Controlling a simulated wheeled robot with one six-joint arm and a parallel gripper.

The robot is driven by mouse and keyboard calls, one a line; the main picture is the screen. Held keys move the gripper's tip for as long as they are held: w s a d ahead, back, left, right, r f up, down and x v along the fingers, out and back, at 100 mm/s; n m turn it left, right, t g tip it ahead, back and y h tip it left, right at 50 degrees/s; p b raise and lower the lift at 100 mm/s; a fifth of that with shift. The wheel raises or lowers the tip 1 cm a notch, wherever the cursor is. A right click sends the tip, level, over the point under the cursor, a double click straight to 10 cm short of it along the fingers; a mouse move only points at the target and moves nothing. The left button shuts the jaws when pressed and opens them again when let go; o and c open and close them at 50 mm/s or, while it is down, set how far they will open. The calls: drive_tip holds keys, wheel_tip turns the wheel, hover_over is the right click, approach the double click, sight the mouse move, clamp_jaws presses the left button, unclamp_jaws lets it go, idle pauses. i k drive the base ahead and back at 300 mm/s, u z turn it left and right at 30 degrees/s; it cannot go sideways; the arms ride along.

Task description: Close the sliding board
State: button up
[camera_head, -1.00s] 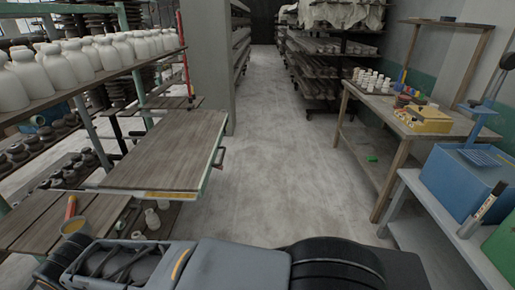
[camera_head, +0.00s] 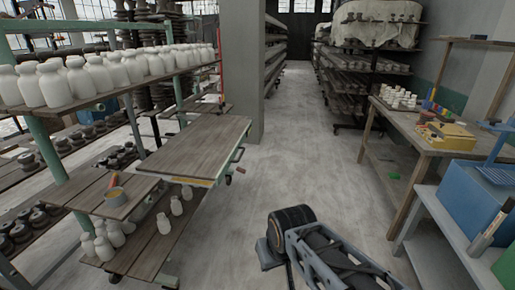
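The sliding board (camera_head: 195,146) is a brown wooden panel with a green metal edge, on the left rack. It sticks out from the rack into the aisle. A dark handle (camera_head: 238,156) shows on its right edge, and a yellow strip marks its front edge. My arm (camera_head: 330,255) shows at the bottom centre-right, to the right of the board and apart from it. My gripper's fingers cannot be made out, so its state is not clear.
White bottles (camera_head: 105,74) line the rack's upper shelf. A wooden table (camera_head: 400,131) and a blue box (camera_head: 470,190) stand at the right. The aisle floor (camera_head: 300,150) between is clear.

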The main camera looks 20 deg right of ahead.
sight(202, 153)
drive_tip(key=z, duration=0.65)
drive_tip(key=i, duration=1.3)
drive_tip(key=u, duration=1.05)
drive_tip(key=k, duration=0.45)
drive_tip(key=u, duration=0.65)
drive_tip(key=i, duration=1.05)
drive_tip(key=z, duration=1.05)
